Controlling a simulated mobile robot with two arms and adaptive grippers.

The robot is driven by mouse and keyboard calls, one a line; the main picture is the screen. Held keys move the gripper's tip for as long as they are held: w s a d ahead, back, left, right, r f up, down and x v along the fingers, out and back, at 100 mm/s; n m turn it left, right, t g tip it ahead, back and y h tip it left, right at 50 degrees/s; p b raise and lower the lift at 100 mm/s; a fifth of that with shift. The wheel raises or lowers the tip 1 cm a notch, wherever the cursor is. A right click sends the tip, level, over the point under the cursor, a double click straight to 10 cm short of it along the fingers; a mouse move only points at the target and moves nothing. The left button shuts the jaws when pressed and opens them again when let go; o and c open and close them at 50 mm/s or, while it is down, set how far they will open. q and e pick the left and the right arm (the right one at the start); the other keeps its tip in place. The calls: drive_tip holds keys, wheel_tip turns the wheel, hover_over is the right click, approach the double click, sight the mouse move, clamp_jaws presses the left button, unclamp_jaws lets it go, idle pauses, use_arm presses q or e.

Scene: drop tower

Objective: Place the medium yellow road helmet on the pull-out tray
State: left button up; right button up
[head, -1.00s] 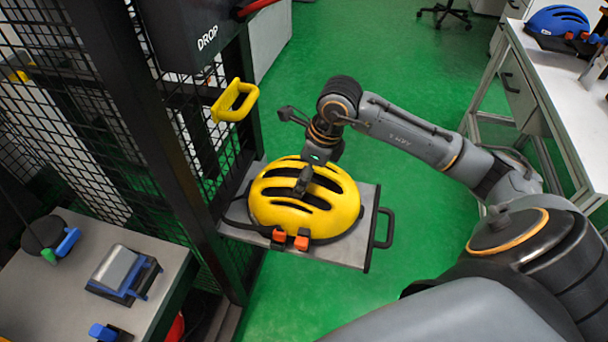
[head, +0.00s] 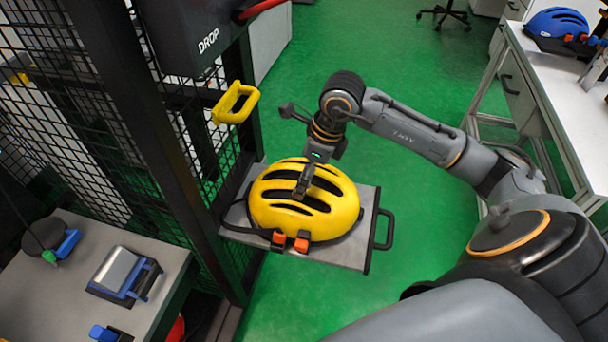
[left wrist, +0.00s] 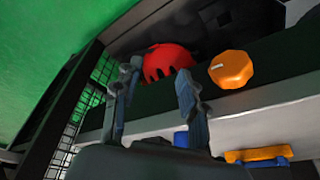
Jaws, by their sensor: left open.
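The yellow road helmet (head: 340,212) rests on the pull-out tray (head: 367,232), vents up, with its straps and orange buckles hanging at the front. My right gripper (head: 304,184) is at the top of the helmet, touching or just above its vents. Its fingers overlap in the picture, so I cannot tell whether they grip the shell. My left gripper (left wrist: 157,72) shows only in the left wrist view. It is open with nothing between its fingers.
The tray sticks out from the black mesh tower, below a yellow handle (head: 235,102). A blue helmet (head: 558,22) stands on the right bench. A grey table (head: 60,290) holds tools at left. The left wrist view shows red (left wrist: 167,62) and orange (left wrist: 231,69) rounded objects.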

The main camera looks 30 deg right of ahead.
use_arm(q)
wheel_tip(320, 180, down, 6)
drive_tip(key=p, duration=0.1)
drive_tip(key=shift+f, duration=0.15)
use_arm(e)
drive_tip(key=v, duration=1)
drive_tip(key=shift+s+r, duration=0.15)
drive_tip(key=shift+r, duration=0.2)
use_arm(q)
drive_tip(key=shift+s, duration=0.15)
use_arm(e)
drive_tip(key=shift+d, duration=0.15)
